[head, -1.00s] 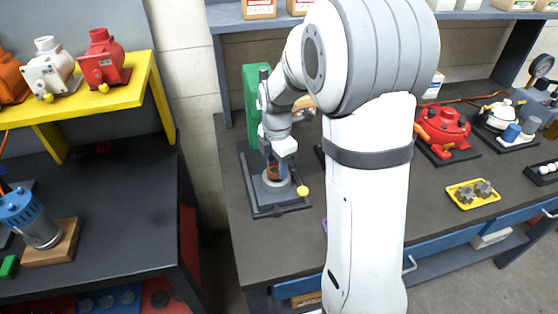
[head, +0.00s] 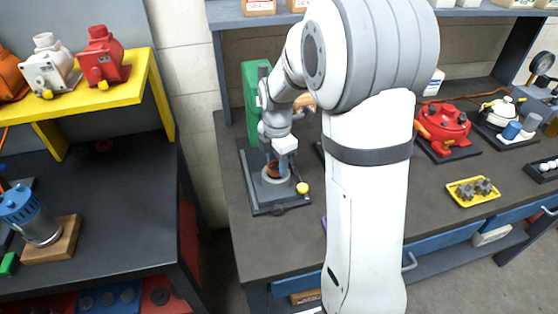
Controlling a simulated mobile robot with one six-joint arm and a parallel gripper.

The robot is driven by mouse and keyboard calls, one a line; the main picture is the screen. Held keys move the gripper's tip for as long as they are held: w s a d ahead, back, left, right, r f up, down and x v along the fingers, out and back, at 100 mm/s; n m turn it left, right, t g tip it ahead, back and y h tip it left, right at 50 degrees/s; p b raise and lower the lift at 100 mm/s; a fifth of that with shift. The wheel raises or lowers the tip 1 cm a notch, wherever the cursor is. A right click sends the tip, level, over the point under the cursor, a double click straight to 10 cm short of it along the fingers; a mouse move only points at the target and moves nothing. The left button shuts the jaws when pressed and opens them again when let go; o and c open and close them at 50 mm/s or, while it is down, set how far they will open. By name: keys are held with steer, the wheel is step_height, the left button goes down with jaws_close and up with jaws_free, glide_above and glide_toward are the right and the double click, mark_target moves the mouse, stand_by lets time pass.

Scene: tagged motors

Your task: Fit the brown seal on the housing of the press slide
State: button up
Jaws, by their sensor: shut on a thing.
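The press (head: 254,105) is a green upright on a dark base plate (head: 262,205), on the bench behind my arm. A grey round housing (head: 276,188) stands on that plate. My gripper (head: 275,168) points down right above the housing, shut on the brown seal (head: 272,170). The seal shows as a small reddish-brown patch between the fingers, at the top of the housing. My wrist and fingers hide part of it. I cannot tell whether it touches the housing or hangs just above it.
A yellow knob (head: 302,187) stands at the right of the press base. My arm hides the bench middle. To the right are a red pump (head: 443,128) and a yellow tray (head: 490,198) with grey parts. The left bench carries a blue motor (head: 27,212) and a yellow shelf (head: 148,75).

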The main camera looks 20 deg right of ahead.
steer(key=shift+f+b, duration=0.35)
steer(key=shift+f, duration=0.15)
steer(key=o, duration=1)
steer(key=shift+o, duration=0.2)
steer(key=shift+r, duration=0.1)
steer(key=shift+r+p, duration=2.15)
steer(key=shift+r, duration=0.8)
step_height(320, 180, up, 8)
steer(key=b, duration=0.1)
steer(key=shift+f, duration=0.15)
